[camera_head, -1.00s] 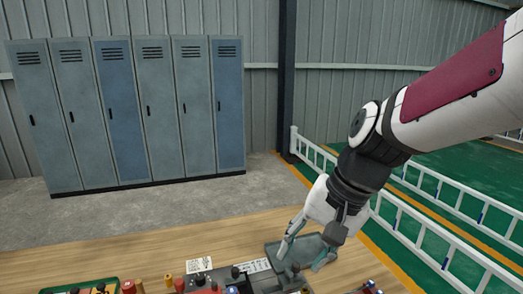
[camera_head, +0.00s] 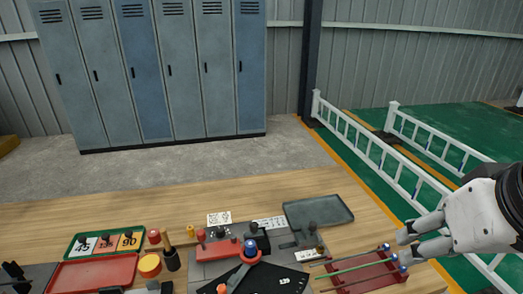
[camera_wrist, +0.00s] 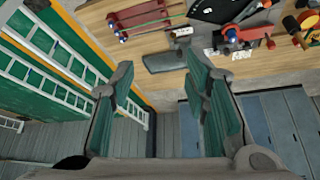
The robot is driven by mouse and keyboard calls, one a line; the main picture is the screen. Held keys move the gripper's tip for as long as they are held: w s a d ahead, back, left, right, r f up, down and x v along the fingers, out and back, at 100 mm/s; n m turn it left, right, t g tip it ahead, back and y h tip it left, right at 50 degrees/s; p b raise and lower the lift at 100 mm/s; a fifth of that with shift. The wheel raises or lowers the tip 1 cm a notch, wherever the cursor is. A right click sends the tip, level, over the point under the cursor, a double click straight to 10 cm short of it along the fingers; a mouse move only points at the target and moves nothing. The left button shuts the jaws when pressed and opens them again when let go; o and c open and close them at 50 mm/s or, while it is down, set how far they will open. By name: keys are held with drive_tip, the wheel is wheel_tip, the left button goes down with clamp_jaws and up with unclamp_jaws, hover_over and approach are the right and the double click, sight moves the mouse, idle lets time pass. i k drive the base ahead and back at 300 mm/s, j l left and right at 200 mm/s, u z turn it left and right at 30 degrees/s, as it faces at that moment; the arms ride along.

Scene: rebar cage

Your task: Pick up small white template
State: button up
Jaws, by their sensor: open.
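A small white plate marked 45 (camera_head: 84,245) sits with a knob on top in the green-rimmed tray (camera_head: 140,231) at the left of the table. I take it as the small white template. A pinkish plate marked 135 (camera_head: 108,242) and an orange plate marked 90 (camera_head: 131,240) stand beside it. My gripper (camera_head: 405,246) is at the far right, over the table's right side, far from the plate. In the wrist view its fingers (camera_wrist: 165,85) are spread and nothing is between them. I cannot make out the white plate in the wrist view.
A grey tray (camera_head: 327,206) lies at the back right of the table. A red rack with rods (camera_head: 365,275) is near my gripper. A red tray (camera_head: 90,274), a bending device and several tools crowd the front and middle. White railings (camera_head: 370,150) stand behind on the right.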

sight(84, 246)
drive_tip(key=u, duration=1.75)
drive_tip(key=i+j+z, duration=0.3)
drive_tip(key=i+j, duration=0.2)
drive_tip(key=j, duration=0.15)
drive_tip(key=i+j+z, duration=0.15)
drive_tip(key=j, duration=0.2)
drive_tip(key=i+j+z, duration=0.1)
drive_tip(key=i+j, duration=0.15)
drive_tip(key=j, duration=0.15)
